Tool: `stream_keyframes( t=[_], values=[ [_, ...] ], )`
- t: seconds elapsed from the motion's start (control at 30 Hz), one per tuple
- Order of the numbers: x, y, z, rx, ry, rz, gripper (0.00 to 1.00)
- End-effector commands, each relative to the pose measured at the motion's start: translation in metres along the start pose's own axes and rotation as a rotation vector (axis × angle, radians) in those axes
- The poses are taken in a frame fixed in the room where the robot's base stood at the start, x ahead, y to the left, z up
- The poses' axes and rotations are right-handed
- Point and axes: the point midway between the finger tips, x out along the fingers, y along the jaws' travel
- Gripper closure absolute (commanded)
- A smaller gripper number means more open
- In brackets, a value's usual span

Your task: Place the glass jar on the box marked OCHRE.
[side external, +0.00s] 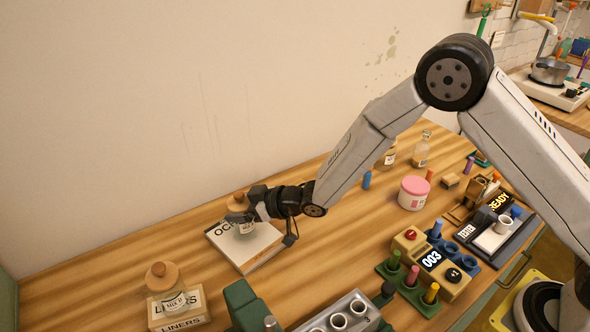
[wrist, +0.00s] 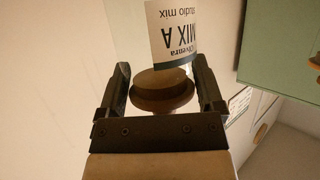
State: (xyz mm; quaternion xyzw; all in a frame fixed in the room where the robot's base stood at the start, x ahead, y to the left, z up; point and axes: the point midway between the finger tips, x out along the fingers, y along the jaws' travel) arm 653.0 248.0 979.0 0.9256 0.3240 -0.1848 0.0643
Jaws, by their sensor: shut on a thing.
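The glass jar (side external: 246,229) has a cork lid and a pale label. My gripper (side external: 247,205) is shut on it near the lid, and its fingers partly hide the jar. In the wrist view the brown lid (wrist: 162,90) lies between the two fingers of my gripper (wrist: 163,78), and the label (wrist: 172,35) reads MIX A upside down. The white box marked OCHRE (side external: 255,252) lies flat on the table directly below the jar. The jar is upright over the box; I cannot tell if its base touches the top. The gripper covers part of the lettering.
A similar cork-lidded jar (side external: 166,283) stands on a box marked LINERS (side external: 181,313) at the front left. A pink-lidded tub (side external: 413,193), bottles (side external: 421,150) and a yellow block reading 003 (side external: 432,260) stand to the right. The table behind the OCHRE box is clear.

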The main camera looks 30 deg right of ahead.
Motion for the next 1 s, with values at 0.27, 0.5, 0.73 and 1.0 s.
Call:
stream_keyframes(
  t=[0.27, 0.5, 0.73, 1.0],
  values=[
    [0.0025, 0.0003, 0.0041, -0.001, 0.004, 0.001, 0.89],
    [0.0034, 0.0002, 0.0069, -0.001, 0.003, 0.000, 0.89],
    [0.0033, 0.0001, 0.0080, 0.000, 0.001, 0.000, 0.00],
    [0.0019, 0.0001, 0.0044, -0.001, 0.002, 0.000, 0.00]
  ],
)
